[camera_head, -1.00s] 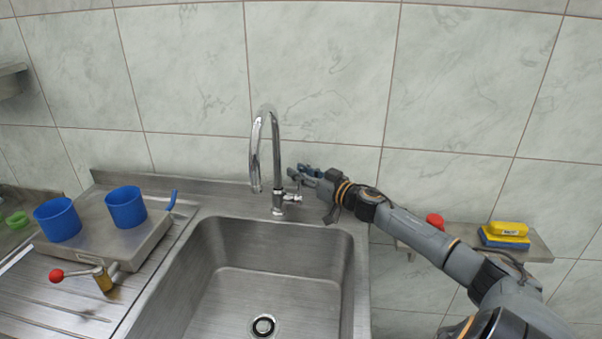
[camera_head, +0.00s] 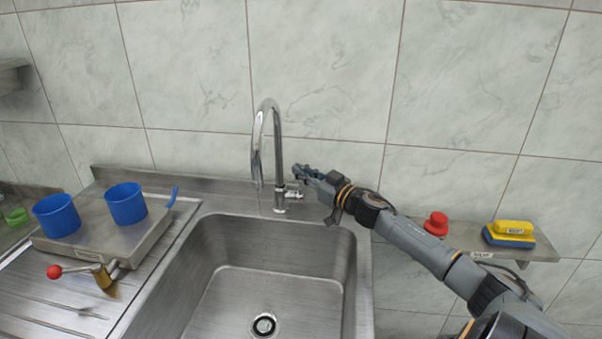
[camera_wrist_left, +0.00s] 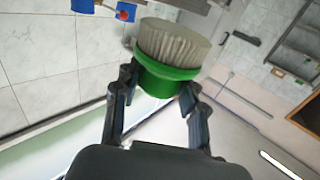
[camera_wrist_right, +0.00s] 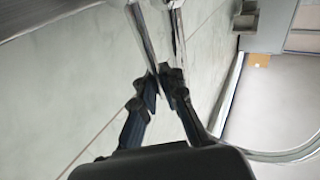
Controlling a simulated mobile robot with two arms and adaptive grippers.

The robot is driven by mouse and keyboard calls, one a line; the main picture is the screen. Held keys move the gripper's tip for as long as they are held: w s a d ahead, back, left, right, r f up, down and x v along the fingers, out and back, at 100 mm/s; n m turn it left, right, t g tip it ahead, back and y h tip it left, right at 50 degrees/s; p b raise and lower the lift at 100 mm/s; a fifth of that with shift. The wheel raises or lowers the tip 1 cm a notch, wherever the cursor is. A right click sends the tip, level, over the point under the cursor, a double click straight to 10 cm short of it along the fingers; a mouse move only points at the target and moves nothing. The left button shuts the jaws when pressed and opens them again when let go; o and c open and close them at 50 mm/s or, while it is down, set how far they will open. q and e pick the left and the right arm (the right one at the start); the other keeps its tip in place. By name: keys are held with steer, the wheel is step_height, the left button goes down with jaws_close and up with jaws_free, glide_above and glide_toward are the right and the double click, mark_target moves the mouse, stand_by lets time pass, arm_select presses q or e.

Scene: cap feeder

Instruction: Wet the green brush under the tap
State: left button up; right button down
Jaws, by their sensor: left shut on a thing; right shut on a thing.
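The green brush (camera_wrist_left: 160,82), with pale bristles, shows in the left wrist view. My left gripper (camera_wrist_left: 158,92) is shut around its green body, bristles away from the palm. Neither shows in the head view. The chrome tap (camera_head: 278,150) arches over the sink (camera_head: 290,290) in the head view; its small handle (camera_head: 294,195) is on the right side of its base. My right gripper (camera_head: 300,174) is at the tap's right, beside the handle. In the right wrist view its fingers (camera_wrist_right: 160,82) are close together on a chrome part, apparently the handle; the exact contact is unclear. No running water is discernible.
Two blue cups (camera_head: 126,204) stand on a metal box left of the sink, near a red-knobbed brass valve (camera_head: 101,274). A right-hand shelf (camera_head: 470,240) holds a red object (camera_head: 436,223) and a yellow-and-blue brush (camera_head: 514,228). The sink basin is clear.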

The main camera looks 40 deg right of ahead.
steer(key=c, duration=1.4)
jaws_free()
steer(key=shift+s, duration=0.2)
steer(key=shift+c, duration=0.2)
steer(key=s+d, duration=0.1)
steer(key=s, duration=1.1)
steer(key=shift+f, duration=0.45)
steer(key=shift+d, duration=0.1)
